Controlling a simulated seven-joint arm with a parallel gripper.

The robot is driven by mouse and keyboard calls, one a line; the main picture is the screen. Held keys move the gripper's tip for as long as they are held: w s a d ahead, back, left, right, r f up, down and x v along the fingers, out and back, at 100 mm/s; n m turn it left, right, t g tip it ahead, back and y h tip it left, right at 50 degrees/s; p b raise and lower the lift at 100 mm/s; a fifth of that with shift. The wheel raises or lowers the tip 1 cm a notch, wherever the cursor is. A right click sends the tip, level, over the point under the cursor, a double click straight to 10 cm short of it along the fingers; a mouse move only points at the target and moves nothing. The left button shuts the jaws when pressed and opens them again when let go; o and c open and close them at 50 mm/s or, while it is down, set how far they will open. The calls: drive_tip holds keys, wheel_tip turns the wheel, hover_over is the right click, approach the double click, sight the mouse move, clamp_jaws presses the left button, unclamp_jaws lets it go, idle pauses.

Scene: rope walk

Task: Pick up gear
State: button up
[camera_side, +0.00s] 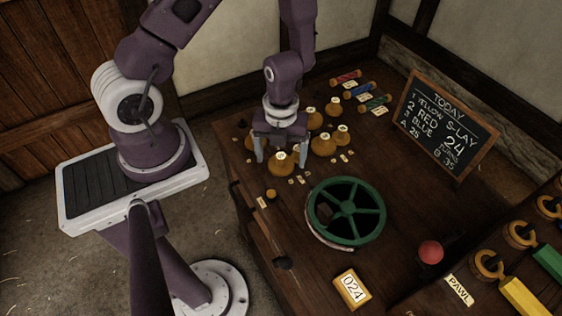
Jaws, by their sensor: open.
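My gripper (282,158) points down over the dark wooden bench, its two fingers apart. A brass, rounded piece with a pale numbered top (279,168) stands between and just below the fingers. Whether the fingers touch it I cannot tell. Several similar brass pieces (323,145) stand just right of and behind the gripper, and some are partly hidden by it. Small pale labels lie on the bench beside them. I cannot tell for sure which of these is the gear. A green spoked wheel (378,213) lies to the right front of the gripper.
Red, blue and green spools (375,102) lie at the back. A chalkboard (444,122) leans behind right. A yellow block marked 024 (352,288) and a red knob (430,252) are in front. Brass hooks (487,265) and a PAWL label (459,289) are at right.

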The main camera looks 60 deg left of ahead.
sight(281, 156)
drive_tip(key=shift+f, duration=0.3)
drive_tip(key=shift+c, duration=0.4)
drive_tip(key=c, duration=1.2)
drive_tip(key=shift+r, duration=0.15)
wheel_tip(281, 156, up, 14)
